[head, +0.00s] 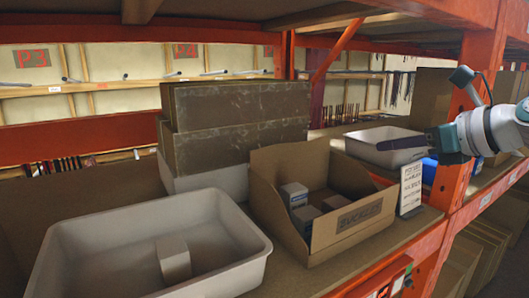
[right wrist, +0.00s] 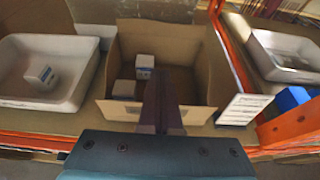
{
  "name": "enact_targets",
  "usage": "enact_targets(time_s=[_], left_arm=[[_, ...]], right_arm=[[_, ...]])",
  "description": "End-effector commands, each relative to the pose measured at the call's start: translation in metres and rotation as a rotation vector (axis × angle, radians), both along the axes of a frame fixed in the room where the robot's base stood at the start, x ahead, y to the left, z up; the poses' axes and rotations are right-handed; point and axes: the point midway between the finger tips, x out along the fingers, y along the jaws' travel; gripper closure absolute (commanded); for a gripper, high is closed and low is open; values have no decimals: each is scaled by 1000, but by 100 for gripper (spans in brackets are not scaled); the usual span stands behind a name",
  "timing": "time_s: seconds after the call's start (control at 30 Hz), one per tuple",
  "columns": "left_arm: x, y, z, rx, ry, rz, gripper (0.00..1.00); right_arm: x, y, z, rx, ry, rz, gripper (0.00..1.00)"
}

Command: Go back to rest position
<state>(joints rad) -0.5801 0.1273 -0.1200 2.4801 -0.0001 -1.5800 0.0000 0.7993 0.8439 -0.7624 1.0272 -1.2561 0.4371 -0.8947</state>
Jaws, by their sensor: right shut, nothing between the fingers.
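My right gripper (head: 407,144) is at the right of the head view, raised in front of the orange rack upright, with its fingers pointing left. It holds nothing. In the right wrist view its closed dark fingers (right wrist: 162,105) stand in front of the cardboard box. My left gripper is not in view. The open cardboard box (head: 360,218) sits on the shelf with several small boxes (head: 294,194) inside. A white tray (head: 90,240) at the left holds one small white box (head: 174,258).
Stacked brown boxes (head: 240,103) stand behind the cardboard box. A second white tray (head: 385,147) and a white label card (head: 411,187) are to its right. The orange rack upright (head: 457,165) and the shelf's front beam (head: 400,255) bound the space.

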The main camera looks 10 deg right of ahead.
Motion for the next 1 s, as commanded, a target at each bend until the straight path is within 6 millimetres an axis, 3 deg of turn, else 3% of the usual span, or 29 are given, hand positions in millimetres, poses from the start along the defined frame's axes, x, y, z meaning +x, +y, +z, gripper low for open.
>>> enact_targets(time_s=[0.07, 0.17, 0.27, 0.37, 0.47, 0.6, 0.7, 0.8, 0.87, 0.9, 1.0], left_arm=[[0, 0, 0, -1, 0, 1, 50], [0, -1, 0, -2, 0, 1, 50], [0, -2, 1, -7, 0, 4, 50], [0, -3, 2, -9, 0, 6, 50], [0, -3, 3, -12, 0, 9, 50], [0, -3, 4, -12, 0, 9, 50], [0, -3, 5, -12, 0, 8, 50], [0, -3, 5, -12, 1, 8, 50], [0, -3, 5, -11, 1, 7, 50], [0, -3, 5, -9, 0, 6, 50], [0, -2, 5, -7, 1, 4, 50]], right_arm=[[0, 16, -2, 65, -14, -4, 100], [-3, 60, -2, 302, -55, -52, 100], [-18, 102, 0, 717, -66, -198, 100], [-49, 114, -12, 1191, -8, -465, 100], [-97, 107, -48, 1608, 106, -831, 100], [-194, 105, -108, 2007, 293, -1432, 100], [-261, 114, -132, 2129, 396, -1806, 100], [-315, 125, -141, 2161, 466, -2099, 100], [-338, 131, -142, 2161, 492, -2222, 100], [-349, 134, -142, -2102, -492, 2226, 100], [-365, 138, -141, -2014, -490, 2228, 100]])
